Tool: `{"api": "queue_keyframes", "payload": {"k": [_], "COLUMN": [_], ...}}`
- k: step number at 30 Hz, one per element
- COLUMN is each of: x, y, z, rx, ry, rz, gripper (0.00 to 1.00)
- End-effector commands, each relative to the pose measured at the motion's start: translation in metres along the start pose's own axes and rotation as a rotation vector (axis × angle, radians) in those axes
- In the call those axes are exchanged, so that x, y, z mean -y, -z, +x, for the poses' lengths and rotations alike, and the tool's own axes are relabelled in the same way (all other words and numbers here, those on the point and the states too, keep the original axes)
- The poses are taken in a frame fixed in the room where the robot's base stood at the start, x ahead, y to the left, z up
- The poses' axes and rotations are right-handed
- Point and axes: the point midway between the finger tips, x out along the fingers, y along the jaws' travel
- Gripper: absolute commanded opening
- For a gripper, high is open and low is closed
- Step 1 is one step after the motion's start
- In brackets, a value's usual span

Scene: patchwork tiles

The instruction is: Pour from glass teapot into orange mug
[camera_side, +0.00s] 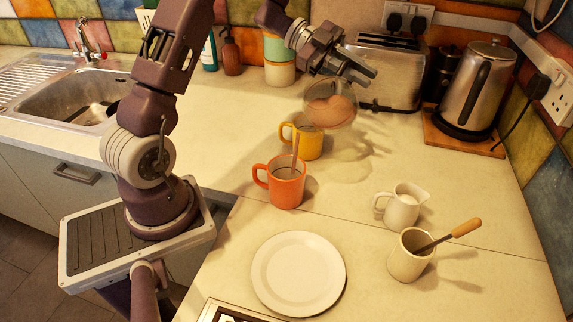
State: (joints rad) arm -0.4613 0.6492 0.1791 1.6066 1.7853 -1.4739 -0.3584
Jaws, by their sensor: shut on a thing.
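The glass teapot (330,104) is clear and holds a reddish-brown liquid. It hangs above the counter, in front of the toaster. My gripper (352,72) is shut on the teapot at its upper side, and the exact grip is hard to make out. The orange mug (286,186) stands upright on the counter, below and to the left of the teapot, with its handle to the left. A spoon (295,152) stands in the mug. The teapot is apart from the mug, and its spout cannot be made out.
A yellow mug (309,143) stands just behind the orange mug, under the teapot. A white plate (298,274), a cream jug (402,207) and a pot with a wooden-handled utensil (408,258) stand in front. A toaster (385,70) and kettle (474,88) are behind.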

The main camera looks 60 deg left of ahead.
Motion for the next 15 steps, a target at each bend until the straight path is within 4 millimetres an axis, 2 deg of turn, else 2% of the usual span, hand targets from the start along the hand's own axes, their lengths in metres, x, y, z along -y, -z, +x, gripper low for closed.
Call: {"api": "queue_keyframes", "payload": {"k": [15], "x": [-0.0016], "y": [0.0034], "z": [-0.0010], "rx": [-0.002], "ry": [0.010], "rz": [0.024], "gripper": [0.00]}}
